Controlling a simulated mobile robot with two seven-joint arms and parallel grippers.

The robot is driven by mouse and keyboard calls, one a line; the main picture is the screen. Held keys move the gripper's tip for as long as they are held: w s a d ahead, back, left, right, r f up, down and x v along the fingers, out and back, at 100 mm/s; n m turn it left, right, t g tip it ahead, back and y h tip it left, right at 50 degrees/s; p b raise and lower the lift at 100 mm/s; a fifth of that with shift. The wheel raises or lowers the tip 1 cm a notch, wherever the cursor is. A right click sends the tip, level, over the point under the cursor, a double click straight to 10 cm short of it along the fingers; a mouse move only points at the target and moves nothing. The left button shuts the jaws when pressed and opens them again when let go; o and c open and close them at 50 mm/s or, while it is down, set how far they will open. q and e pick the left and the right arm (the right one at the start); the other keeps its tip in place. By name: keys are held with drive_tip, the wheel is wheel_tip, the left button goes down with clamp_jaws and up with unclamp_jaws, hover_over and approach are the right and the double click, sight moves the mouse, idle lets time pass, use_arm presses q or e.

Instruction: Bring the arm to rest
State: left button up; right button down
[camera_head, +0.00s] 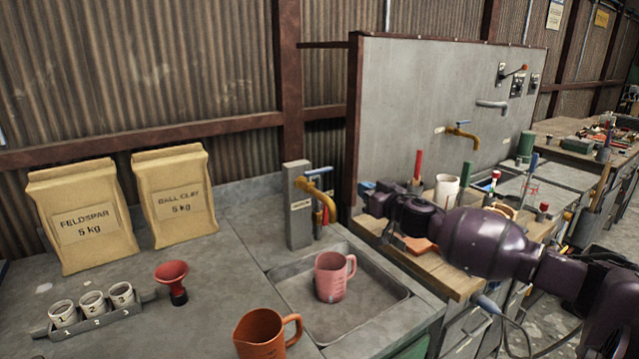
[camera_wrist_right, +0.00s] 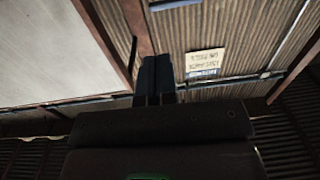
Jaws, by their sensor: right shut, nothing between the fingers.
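My right arm (camera_head: 490,240), dark purple, reaches in from the right edge in the head view, over the wooden workbench. My right gripper (camera_head: 366,187) is at its far end, beside the lower edge of the grey upright panel, and its small fingers are hard to make out there. In the right wrist view the fingers of my right gripper (camera_wrist_right: 155,75) are dark, together and empty. Behind them are corrugated wall and beams, with no object close to the tips. My left gripper is in neither view.
A pink jug (camera_head: 331,277) stands in the sink tray (camera_head: 378,322); an orange jug (camera_head: 262,335) is in front. A tap post (camera_head: 299,208) stands left of my gripper. Two sacks (camera_head: 82,214), a red funnel (camera_head: 172,280) and numbered cups (camera_head: 93,303) occupy the left bench.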

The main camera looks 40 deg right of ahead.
drive_tip(key=s+a+f+g+h, duration=0.1)
drive_tip(key=s+a+f+g, duration=0.1)
drive_tip(key=s+a+f, duration=0.2)
drive_tip(key=s+a+f+m+g+h, duration=0.1)
drive_tip(key=s+a+f, duration=0.3)
drive_tip(key=f, duration=0.5)
drive_tip(key=s+a+f+m+g+h, duration=0.1)
drive_tip(key=s+a+f+g, duration=0.2)
drive_tip(key=s+f, duration=0.3)
drive_tip(key=shift+s+a+f+h, duration=0.1)
drive_tip(key=shift+a+f+h, duration=0.05)
drive_tip(key=shift+a, duration=0.25)
drive_tip(key=shift+s+a+f+h, duration=0.1)
drive_tip(key=shift+a+h, duration=0.05)
drive_tip(key=shift+a, duration=0.25)
drive_tip(key=s+a+f+n+g+y, duration=0.15)
drive_tip(key=s+a+g, duration=0.25)
drive_tip(key=s+a, duration=0.5)
drive_tip(key=s+a+f+n+g+y, duration=0.15)
drive_tip(key=s+a+g, duration=0.25)
drive_tip(key=s+a, duration=0.55)
drive_tip(key=w+d+f+t, duration=0.1)
drive_tip(key=w+f+t, duration=0.1)
drive_tip(key=f, duration=0.3)
drive_tip(key=w+d+f+t+y, duration=0.1)
drive_tip(key=w+f+t, duration=0.2)
drive_tip(key=f+t, duration=0.2)
drive_tip(key=shift+f+n+t, duration=0.3)
drive_tip(key=shift+f, duration=0.25)
drive_tip(key=shift+d, duration=0.1)
